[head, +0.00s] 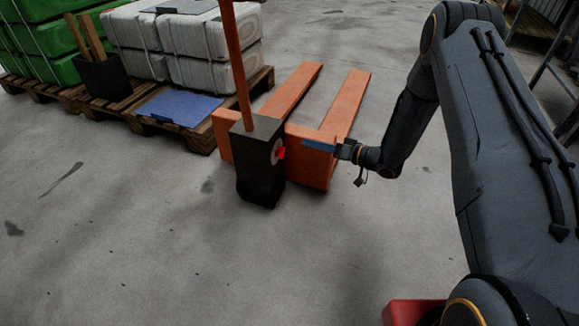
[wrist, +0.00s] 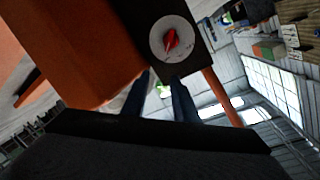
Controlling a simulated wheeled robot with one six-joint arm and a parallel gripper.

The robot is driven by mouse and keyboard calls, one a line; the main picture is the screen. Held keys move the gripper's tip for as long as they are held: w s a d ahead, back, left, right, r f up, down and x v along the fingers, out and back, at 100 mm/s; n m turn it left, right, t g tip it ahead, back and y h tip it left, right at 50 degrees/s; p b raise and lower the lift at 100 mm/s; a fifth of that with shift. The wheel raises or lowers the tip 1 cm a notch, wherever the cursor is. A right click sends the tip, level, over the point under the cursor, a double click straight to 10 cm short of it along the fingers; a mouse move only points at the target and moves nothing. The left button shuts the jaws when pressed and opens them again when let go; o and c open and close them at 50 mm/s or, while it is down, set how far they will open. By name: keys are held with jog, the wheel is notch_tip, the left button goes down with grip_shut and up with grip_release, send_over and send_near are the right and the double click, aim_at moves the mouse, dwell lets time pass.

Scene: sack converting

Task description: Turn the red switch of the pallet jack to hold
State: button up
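The orange pallet jack (head: 311,165) stands on the floor in the middle of the head view, with two forks pointing away and a tall handle. Its black housing (head: 258,180) carries the red switch (head: 281,154) on a round pale dial on the right side. In the wrist view the red switch (wrist: 171,40) sits on the pale dial (wrist: 160,50), above the fingertips; the dial marks are too small to read. My gripper (head: 306,145) is right of the dial, apart from it. In the wrist view its two dark fingers (wrist: 163,78) stand apart with nothing between them.
Wooden pallets (head: 195,137) at the back left bear white containers (head: 205,40), green containers (head: 40,50), a black bin (head: 103,77) and a blue sheet (head: 180,107). The grey floor in front of the jack is clear.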

aim_at(281, 153)
notch_tip(281, 153, down, 5)
jog(key=s+a+g+y+b, duration=0.1)
jog(key=s+y+b, duration=0.2)
jog(key=b+x, duration=0.2)
jog(key=x, duration=0.6)
jog(key=shift+f, duration=0.25)
grip_shut()
